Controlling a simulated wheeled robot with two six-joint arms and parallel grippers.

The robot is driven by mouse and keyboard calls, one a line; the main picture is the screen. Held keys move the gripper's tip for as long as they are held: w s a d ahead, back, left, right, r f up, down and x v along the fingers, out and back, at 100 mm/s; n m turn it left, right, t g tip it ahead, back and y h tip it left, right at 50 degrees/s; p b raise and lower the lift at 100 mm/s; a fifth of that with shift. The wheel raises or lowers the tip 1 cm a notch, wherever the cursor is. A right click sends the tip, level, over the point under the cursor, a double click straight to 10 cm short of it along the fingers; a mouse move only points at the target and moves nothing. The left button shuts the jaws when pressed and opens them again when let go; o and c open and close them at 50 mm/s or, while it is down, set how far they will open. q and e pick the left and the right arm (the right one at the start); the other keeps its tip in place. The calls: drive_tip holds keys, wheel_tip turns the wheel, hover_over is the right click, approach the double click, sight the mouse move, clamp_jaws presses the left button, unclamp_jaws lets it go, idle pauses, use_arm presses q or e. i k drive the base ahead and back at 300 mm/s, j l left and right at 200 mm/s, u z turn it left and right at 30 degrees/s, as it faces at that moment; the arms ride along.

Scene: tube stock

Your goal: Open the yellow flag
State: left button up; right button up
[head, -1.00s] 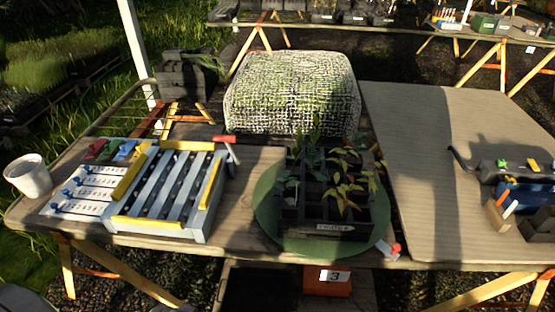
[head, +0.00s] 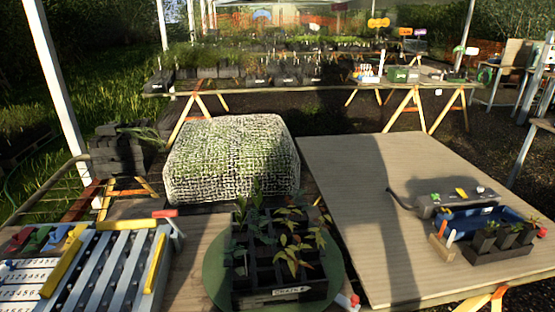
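Several yellow parts show, and I cannot tell for sure which is the yellow flag. A small yellow piece (head: 461,192) lies on top of a long grey box (head: 455,203) at the right, beside a small green piece (head: 435,197). At the left, a slatted pale frame (head: 105,270) has yellow bars, one along its left side (head: 68,264) and one at its right (head: 155,263). Red (head: 18,239), green (head: 40,238) and blue (head: 68,240) pieces sit at the top of a numbered white board (head: 25,285). Neither of my grippers is in view.
A dark tray of seedlings (head: 280,292) stands on a round green disc (head: 215,272). A mesh-covered block (head: 232,160) stands behind it. A blue trough (head: 470,222) and small potted plants (head: 507,236) sit at the right. The brown board (head: 360,200) is largely clear.

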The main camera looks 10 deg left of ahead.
sight(79, 228)
drive_tip(key=u, duration=1.65)
drive_tip(key=i+j+z, duration=0.15)
drive_tip(key=z, duration=0.3)
drive_tip(key=j+z, duration=0.45)
drive_tip(key=i+j+z, duration=0.15)
drive_tip(key=z, duration=0.25)
drive_tip(key=j+z, duration=0.45)
drive_tip(key=l, duration=0.1)
